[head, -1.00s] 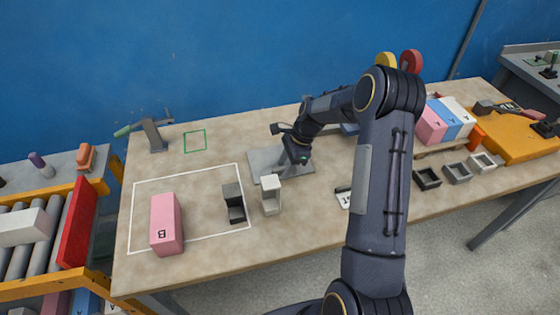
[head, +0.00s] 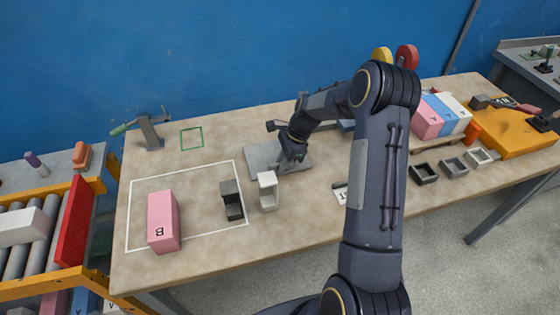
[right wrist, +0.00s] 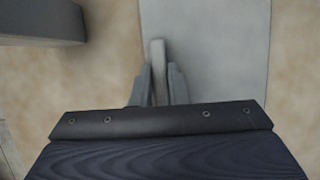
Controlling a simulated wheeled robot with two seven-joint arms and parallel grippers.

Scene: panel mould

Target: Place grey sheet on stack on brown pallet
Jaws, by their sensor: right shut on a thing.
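The grey sheet (head: 262,158) lies on the table just behind the white bracket-shaped block. It also shows in the right wrist view (right wrist: 215,50). My right gripper (head: 287,161) is down at the sheet. In the right wrist view its fingers (right wrist: 158,85) are shut on a narrow grey upright piece at the sheet's edge, which looks like a grip of the sheet. A brown pallet (head: 423,150) shows in part at the right, with pink, blue and white blocks by it. My arm hides the area left of it, so I cannot tell what stack is there. My left gripper is out of view.
A pink block (head: 163,222) stands in a white outline at the left, with a dark bracket (head: 232,201) and a white bracket (head: 267,190) near its right edge. Small open boxes (head: 424,173) line the front right. A green square outline (head: 191,139) at the back is empty.

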